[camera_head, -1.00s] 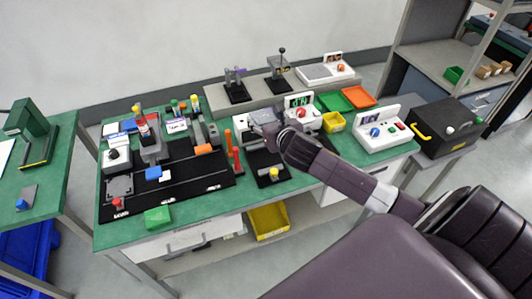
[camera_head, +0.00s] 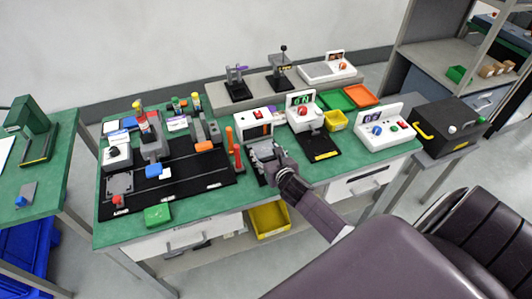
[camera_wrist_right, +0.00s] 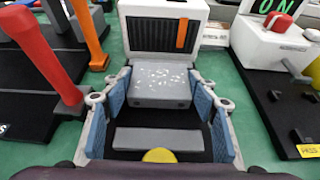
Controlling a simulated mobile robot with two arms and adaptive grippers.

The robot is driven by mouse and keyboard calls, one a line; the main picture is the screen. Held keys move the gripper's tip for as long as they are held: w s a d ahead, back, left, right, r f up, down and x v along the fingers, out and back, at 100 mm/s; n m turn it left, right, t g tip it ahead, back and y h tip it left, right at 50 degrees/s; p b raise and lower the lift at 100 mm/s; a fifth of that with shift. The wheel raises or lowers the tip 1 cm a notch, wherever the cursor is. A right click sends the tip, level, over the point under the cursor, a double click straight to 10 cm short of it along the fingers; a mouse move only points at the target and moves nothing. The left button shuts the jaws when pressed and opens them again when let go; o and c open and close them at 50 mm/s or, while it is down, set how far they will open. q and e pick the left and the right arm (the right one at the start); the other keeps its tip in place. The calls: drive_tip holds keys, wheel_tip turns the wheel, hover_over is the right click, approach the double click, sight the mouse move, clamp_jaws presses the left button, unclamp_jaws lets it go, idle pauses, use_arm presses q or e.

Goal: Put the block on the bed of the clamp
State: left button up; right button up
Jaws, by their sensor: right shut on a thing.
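My right gripper (camera_head: 264,152) is above the black-based clamp at the front middle of the green bench. In the right wrist view the gripper (camera_wrist_right: 160,94) is shut on a grey block (camera_wrist_right: 160,80) with white specks, its blue-padded fingers on either side. Below the block, between the fingers, show a grey bar of the clamp (camera_wrist_right: 158,140) and its yellow knob (camera_wrist_right: 159,156). The gripper hides most of the clamp in the head view. I cannot tell whether the block touches the bed. My left gripper is out of view.
A white box with a red switch (camera_head: 252,131) stands just behind the gripper. Orange-red upright handles (camera_head: 238,157) are close on its left. A black base plate (camera_head: 320,145) lies to the right. A green block (camera_head: 157,215) lies at the front left.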

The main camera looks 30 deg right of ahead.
drive_tip(key=o, duration=0.7)
drive_tip(key=shift+f, duration=0.1)
drive_tip(key=o, duration=0.5)
drive_tip(key=shift+c, duration=0.2)
drive_tip(key=shift+r, duration=0.2)
drive_tip(key=v, duration=1.2)
drive_tip(key=shift+s, duration=0.1)
